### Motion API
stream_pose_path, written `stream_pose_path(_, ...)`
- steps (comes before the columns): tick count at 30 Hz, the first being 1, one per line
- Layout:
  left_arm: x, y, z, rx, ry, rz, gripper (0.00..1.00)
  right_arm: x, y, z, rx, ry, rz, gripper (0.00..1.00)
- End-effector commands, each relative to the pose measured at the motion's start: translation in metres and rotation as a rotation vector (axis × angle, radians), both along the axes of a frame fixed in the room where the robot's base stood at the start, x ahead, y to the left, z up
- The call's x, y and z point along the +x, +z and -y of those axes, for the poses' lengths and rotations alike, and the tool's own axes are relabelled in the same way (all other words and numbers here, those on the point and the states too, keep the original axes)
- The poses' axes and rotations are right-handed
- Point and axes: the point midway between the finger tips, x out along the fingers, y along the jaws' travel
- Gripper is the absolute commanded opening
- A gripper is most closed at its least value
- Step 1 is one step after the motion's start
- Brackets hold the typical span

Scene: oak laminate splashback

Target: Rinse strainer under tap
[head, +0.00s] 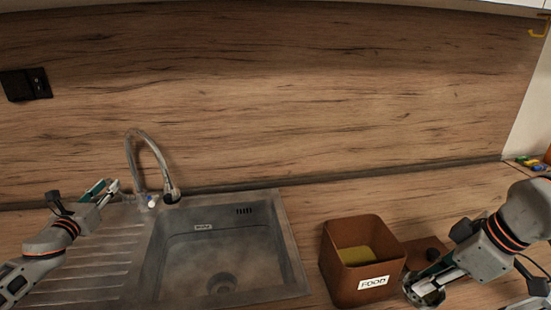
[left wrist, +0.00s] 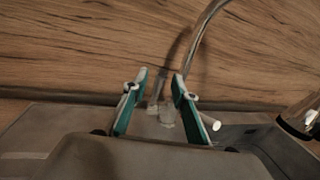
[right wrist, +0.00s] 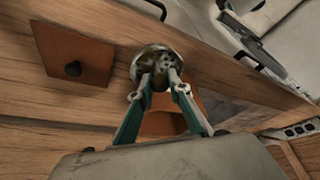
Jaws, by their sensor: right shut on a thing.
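The strainer (right wrist: 152,62), a small round metal piece, is held between the fingertips of my right gripper (right wrist: 160,84). In the head view the strainer (head: 428,297) shows low at the right, beside the brown bin and partly hidden by my right gripper (head: 432,284). The tap (head: 150,150) has a tall curved spout over the sink (head: 215,255). Its base (left wrist: 166,114) shows beyond the fingertips of my left gripper (left wrist: 158,88). My left gripper (head: 108,188) is open and empty, left of the tap above the drainboard.
A brown bin labelled FOOD (head: 340,275) stands open on the counter right of the sink, with something yellowish inside. Its square lid with a dark knob (right wrist: 98,60) lies beside it. A ribbed drainboard (head: 95,270) is left of the basin. The wooden splashback (head: 300,90) is behind.

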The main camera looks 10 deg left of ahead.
Motion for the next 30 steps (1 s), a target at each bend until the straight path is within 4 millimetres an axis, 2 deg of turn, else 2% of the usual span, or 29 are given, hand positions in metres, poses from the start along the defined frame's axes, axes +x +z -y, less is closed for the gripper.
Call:
stream_pose_path(3,0.013,0.001,-0.002,-0.001,0.002,0.002,0.27,0.000,0.002,0.000,0.000,0.000,0.000,0.00)
stream_pose_path(9,0.025,0.001,-0.003,-0.001,0.001,0.001,0.27,0.000,0.003,0.000,0.001,0.000,-0.001,0.00)
stream_pose_path(20,0.027,0.000,-0.003,0.001,0.000,0.000,0.27,0.000,0.003,0.000,0.001,0.000,-0.001,0.00)
stream_pose_path(23,0.027,0.000,-0.003,0.000,0.000,0.000,0.01,0.000,0.003,0.000,0.001,0.000,-0.001,0.00)
stream_pose_path(30,0.027,0.000,-0.003,0.000,0.000,0.003,0.00,0.000,0.002,0.000,0.000,0.000,0.000,0.00)
